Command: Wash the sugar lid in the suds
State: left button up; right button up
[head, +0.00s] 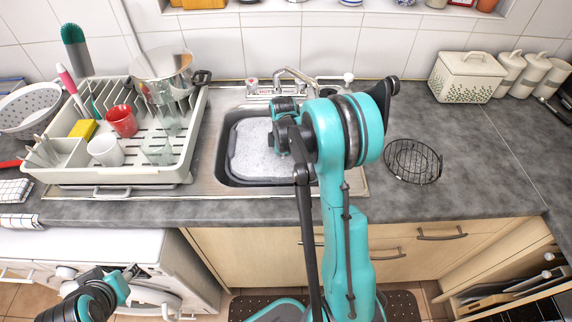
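The sink (223,165) holds white suds (262,155) across its basin. My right arm reaches up over the counter. Its gripper (277,140) is at the basin, over or in the suds; its fingertips are hidden, so I cannot tell whether it is open or holds anything. I cannot make out the sugar lid in the sink. Several pale canisters (509,74) stand on the right of the counter, too small to read any labels. My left gripper (128,275) is low at the left, in front of the washing machine; its finger opening is unclear.
A dish rack (120,178) with a red mug (122,121), a white mug (105,150), glasses and a pot fills the counter left of the sink. The tap (295,76) stands behind the basin. A black wire basket (413,162) sits right of it.

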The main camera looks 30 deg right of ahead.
aim_at(278, 170)
jog(key=shift+w+a, duration=0.55)
jog(key=shift+a, duration=0.3)
jog(key=shift+s+d, duration=0.5)
jog(key=shift+d, duration=0.25)
jog(key=shift+s+d, duration=0.45)
jog(key=shift+d, duration=0.3)
jog(key=shift+w+a, duration=0.45)
jog(key=shift+a, duration=0.3)
jog(key=shift+w+a, duration=0.45)
jog(key=shift+a, duration=0.3)
jog(key=shift+r, duration=0.15)
notch_tip(278, 170, up, 18)
jog(key=p, duration=1.2)
jog(key=shift+r+p, duration=0.25)
jog(key=shift+p, duration=0.05)
